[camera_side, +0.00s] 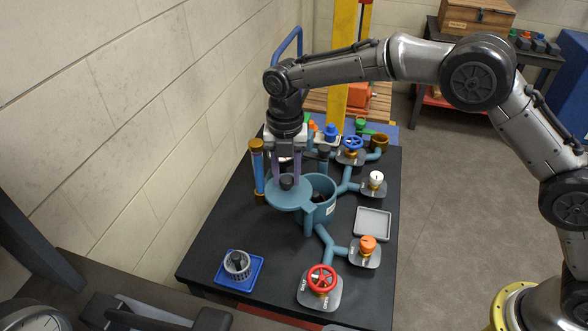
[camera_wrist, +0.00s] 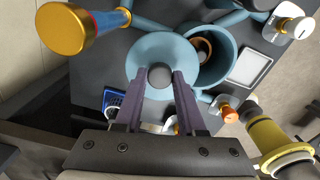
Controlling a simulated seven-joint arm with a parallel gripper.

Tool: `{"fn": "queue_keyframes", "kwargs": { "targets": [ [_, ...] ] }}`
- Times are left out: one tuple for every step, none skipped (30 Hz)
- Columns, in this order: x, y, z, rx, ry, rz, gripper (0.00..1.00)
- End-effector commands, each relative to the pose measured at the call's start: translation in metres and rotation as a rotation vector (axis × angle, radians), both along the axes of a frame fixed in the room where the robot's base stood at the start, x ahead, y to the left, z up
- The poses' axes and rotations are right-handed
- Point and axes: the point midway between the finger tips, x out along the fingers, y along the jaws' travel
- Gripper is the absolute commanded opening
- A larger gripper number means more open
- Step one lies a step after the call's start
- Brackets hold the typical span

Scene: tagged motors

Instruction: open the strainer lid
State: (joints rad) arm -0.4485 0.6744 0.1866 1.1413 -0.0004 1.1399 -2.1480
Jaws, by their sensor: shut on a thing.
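The strainer lid (camera_side: 289,200) is a flat teal disc with a dark knob (camera_side: 286,183) in its middle. It is swung to the left of the teal strainer body (camera_side: 323,196), and the body's round opening is largely uncovered. In the wrist view the lid (camera_wrist: 143,57) lies beside the open body (camera_wrist: 229,55), with something dark and brownish inside. My gripper (camera_side: 287,181) points straight down over the lid, its purple fingers shut on the knob, which also shows in the wrist view (camera_wrist: 159,76).
A blue tray with a grey basket (camera_side: 238,265) stands front left. An empty grey tray (camera_side: 373,223) lies right of the strainer. A red valve wheel (camera_side: 321,278), an orange knob (camera_side: 367,244) and a blue wheel (camera_side: 353,143) sit on the pipes. A blue-and-gold column (camera_side: 257,170) stands close left of my gripper.

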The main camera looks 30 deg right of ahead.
Motion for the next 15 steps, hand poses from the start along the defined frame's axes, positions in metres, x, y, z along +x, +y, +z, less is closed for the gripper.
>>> {"fn": "queue_keyframes", "kwargs": {
  "targets": [
    [-0.001,0.005,0.002,0.002,-0.004,0.046,0.00],
    [-0.001,0.007,0.002,0.002,-0.004,0.073,0.00],
    [-0.002,0.009,0.002,0.002,-0.004,0.111,0.00],
    [-0.003,0.011,0.002,0.002,-0.004,0.139,0.00],
    [-0.004,0.013,0.002,0.002,-0.004,0.168,0.00],
    [-0.005,0.015,0.002,0.002,-0.004,0.206,0.00],
    [-0.006,0.017,0.002,0.002,-0.004,0.235,0.00],
    [-0.007,0.019,0.002,0.003,-0.004,0.264,0.00],
    [-0.008,0.021,0.002,0.003,-0.003,0.302,0.00],
    [-0.009,0.023,0.002,0.003,-0.004,0.330,0.00],
    [-0.010,0.024,0.002,0.003,-0.004,0.358,0.00],
    [-0.012,0.026,0.002,0.003,-0.004,0.396,0.00],
    [-0.013,0.028,0.002,0.003,-0.004,0.424,0.00],
    [-0.014,0.029,0.002,0.003,-0.004,0.452,0.00],
    [-0.016,0.031,0.002,0.003,-0.003,0.489,0.00]
  ]
}}
